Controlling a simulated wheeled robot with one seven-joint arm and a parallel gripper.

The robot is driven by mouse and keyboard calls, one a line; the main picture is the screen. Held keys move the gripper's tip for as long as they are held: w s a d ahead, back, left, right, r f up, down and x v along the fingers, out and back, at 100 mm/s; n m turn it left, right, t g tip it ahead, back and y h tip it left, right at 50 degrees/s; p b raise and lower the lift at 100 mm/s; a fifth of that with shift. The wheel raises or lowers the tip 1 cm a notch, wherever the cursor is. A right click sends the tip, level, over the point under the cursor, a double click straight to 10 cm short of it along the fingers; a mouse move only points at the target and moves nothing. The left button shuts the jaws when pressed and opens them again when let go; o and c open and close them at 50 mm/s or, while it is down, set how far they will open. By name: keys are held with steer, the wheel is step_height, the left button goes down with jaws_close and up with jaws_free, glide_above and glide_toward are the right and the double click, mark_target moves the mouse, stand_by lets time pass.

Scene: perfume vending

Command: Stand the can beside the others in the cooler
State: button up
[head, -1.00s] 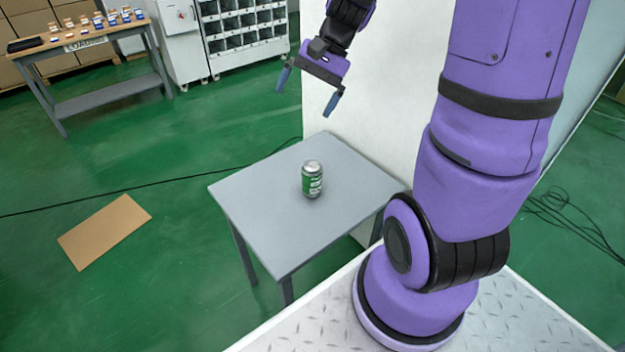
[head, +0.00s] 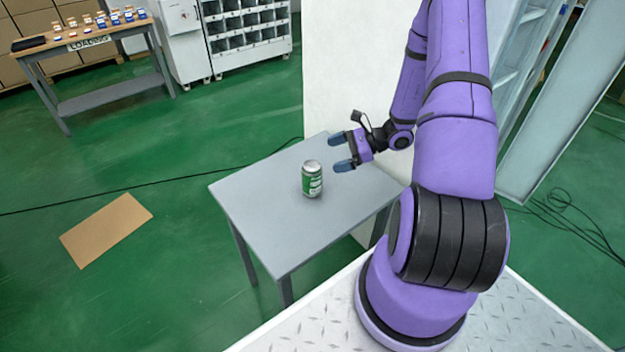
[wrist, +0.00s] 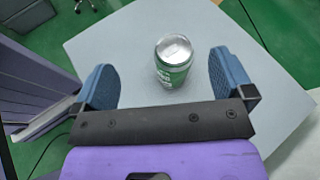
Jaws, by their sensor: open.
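A green can with a silver top (head: 312,180) stands upright on the small grey table (head: 262,225) in the head view. My gripper (head: 338,152) is open and empty, behind and to the right of the can and apart from it. In the wrist view the can (wrist: 174,62) shows between my two blue fingertips (wrist: 162,82), slightly beyond them. The cooler (head: 545,100) stands at the right of the head view with its glass door open. Part of its shelves shows behind my arm. No other cans can be made out in it.
The cooler's white side wall (head: 345,70) rises right behind the table. A wooden table with small boxes (head: 100,40) and a white shelf unit (head: 245,38) stand far back. A cardboard sheet (head: 106,230) and dark cables (head: 575,220) lie on the green floor.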

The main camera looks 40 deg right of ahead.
mark_target(312, 172)
step_height(312, 172, down, 6)
steer(key=s+d+f+m+t+h, duration=0.1)
steer(key=d+m+t, duration=0.1)
steer(key=m, duration=0.1)
steer(key=shift+m, duration=0.3)
steer(key=shift+r+x, duration=0.15)
steer(key=shift+x, duration=1.55)
steer(key=shift+r+x, duration=0.2)
steer(key=shift+x, duration=1.45)
steer(key=shift+r+x, duration=0.15)
steer(key=shift+x, duration=1.55)
steer(key=shift+w, duration=0.2)
steer(key=c, duration=1.3)
steer(key=shift+r, duration=0.1)
